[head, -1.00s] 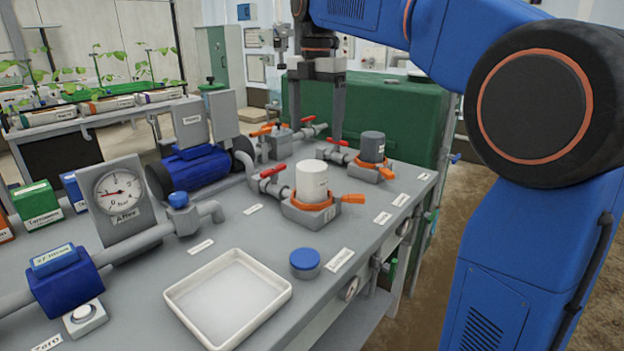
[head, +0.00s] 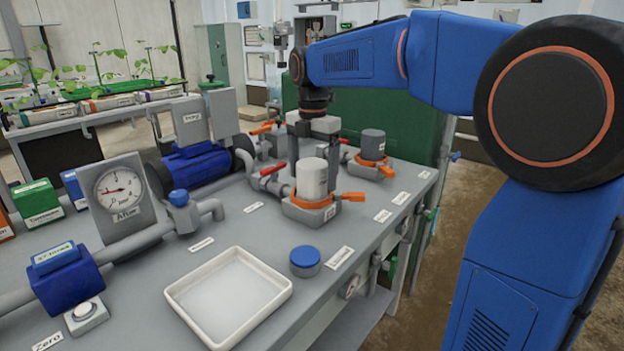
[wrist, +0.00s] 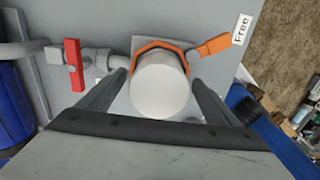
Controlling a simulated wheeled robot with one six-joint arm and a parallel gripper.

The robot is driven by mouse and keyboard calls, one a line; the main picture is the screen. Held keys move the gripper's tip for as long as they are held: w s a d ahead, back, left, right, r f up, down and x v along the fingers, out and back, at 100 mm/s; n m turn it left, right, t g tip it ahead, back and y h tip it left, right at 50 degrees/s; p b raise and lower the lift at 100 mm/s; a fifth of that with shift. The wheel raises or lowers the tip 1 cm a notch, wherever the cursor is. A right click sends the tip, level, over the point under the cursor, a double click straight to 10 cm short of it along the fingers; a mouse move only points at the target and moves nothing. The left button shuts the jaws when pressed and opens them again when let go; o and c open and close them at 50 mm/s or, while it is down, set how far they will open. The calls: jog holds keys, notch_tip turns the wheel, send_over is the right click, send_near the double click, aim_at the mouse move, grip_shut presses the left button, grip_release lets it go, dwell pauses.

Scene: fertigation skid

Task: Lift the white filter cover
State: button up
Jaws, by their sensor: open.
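The white filter cover (head: 312,179) is a white upright cylinder seated in an orange ring (head: 312,204) on a grey housing, right of the bench's middle. In the wrist view the cover (wrist: 160,88) shows from above, with the orange ring partly visible behind it. My gripper (head: 313,150) is over and just behind the cover, pointing down. Its fingers are open, one on each side of the cover in the wrist view, with gaps between them and it. The fingertips are partly hidden behind the cover in the head view.
An orange handle (head: 350,197) sticks out right of the ring. A red valve lever (head: 272,167) stands left of the cover. A dark grey filter cover (head: 373,145) stands behind right. A white tray (head: 228,296) and a blue-lidded jar (head: 305,261) are in front.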

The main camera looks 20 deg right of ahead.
jog(key=shift+f, duration=1.4)
jog(key=c, duration=1.2)
jog(key=shift+c, duration=0.2)
jog(key=shift+r, duration=0.15)
notch_tip(320, 180, up, 10)
jog(key=shift+r, duration=0.25)
